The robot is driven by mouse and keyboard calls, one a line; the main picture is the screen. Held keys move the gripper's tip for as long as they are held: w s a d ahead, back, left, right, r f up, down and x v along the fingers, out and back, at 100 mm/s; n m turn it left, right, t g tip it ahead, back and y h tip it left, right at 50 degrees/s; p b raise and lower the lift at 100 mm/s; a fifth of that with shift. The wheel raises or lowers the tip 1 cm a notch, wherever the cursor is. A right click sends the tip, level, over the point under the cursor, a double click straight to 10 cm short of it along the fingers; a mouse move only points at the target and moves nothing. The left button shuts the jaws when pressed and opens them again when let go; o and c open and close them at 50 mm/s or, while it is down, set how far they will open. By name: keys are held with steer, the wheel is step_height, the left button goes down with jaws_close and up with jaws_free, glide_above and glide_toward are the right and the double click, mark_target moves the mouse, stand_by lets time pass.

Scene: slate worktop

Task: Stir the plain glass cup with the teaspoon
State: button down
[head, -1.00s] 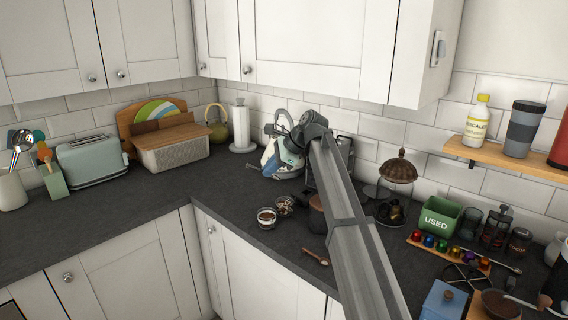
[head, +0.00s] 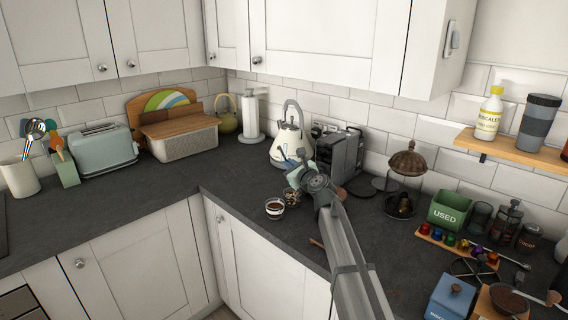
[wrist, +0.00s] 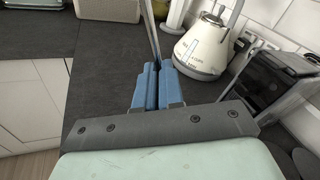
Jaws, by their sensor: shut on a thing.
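My gripper (wrist: 158,86) has blue fingers shut on a thin metal shaft, the teaspoon (wrist: 151,35), which reaches up out of the wrist view. The spoon's bowl is not visible. In the head view my gripper (head: 293,161) is in front of the kettle, behind and above two small glass vessels. The nearer one, a clear glass cup (head: 275,209) with dark brown contents, stands upright on the worktop, apart from the gripper. The other glass (head: 292,198), with speckled brown contents, stands just behind it to the right. Neither glass shows in the wrist view.
A cream kettle (head: 285,150) and a dark coffee machine (head: 340,153) stand close to my gripper. A wooden scoop (head: 316,242) lies partly hidden by my arm. A glass dome (head: 405,180) and green box (head: 450,211) are to the right. The worktop left of the glasses is clear.

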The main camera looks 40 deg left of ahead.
steer(key=shift+t, duration=0.4)
steer(key=shift+w+d+f, duration=0.1)
steer(key=shift+w+f, duration=0.05)
steer(key=shift+f, duration=2.4)
steer(key=shift+w+d+f, duration=0.1)
steer(key=shift+f, duration=2.4)
steer(key=shift+d, duration=0.15)
